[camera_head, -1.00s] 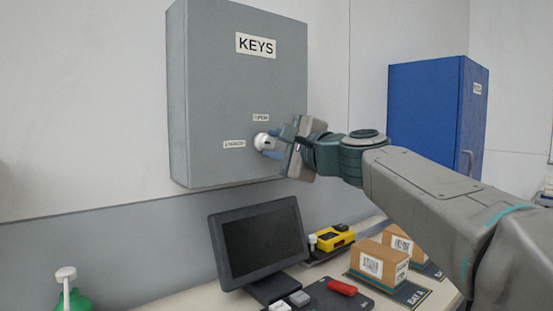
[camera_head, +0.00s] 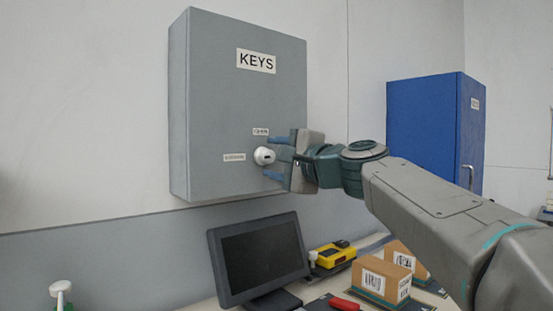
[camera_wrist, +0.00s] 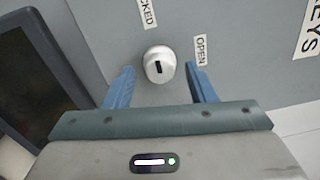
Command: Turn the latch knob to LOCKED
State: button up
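In the wrist view the knob (camera_wrist: 159,60) has a dark slot, lying roughly along the line toward the LOCKED label (camera_wrist: 146,12), not toward the OPEN label (camera_wrist: 201,49). My gripper (camera_head: 273,157) is open, its blue fingers above and below the knob in the head view. Gaps show on both sides in the wrist view.
Below the cabinet is a desk with a dark monitor (camera_head: 262,258), a yellow device (camera_head: 334,254) and cardboard boxes (camera_head: 384,278). A blue cabinet (camera_head: 425,130) stands to the right, behind my arm. The wall left of the KEYS cabinet is clear.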

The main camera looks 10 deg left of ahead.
jog(key=b+v, duration=0.2)
jog(key=v, duration=1.1)
jog(key=shift+s+d, duration=0.15)
jog(key=shift+d, duration=0.2)
jog(key=s+d+f+n+g+h+p, duration=0.3)
jog(key=s+d+f+h+p, duration=0.25)
jog(key=f, duration=0.55)
jog(key=s+d+f+n+g+h+p, duration=0.25)
jog(key=d+f+h+p, duration=0.3)
jog(key=f+p, duration=0.4)
jog(key=s+d+f+n+g+h+p, duration=0.2)
jog(key=s+d+f+n+g+h, duration=0.1)
jog(key=s+d+f, duration=0.4)
jog(key=shift+s+d+f, duration=0.35)
jog(key=shift+s+f, duration=0.35)
jog(key=shift+f, duration=0.25)
jog(key=shift+n, duration=0.25)
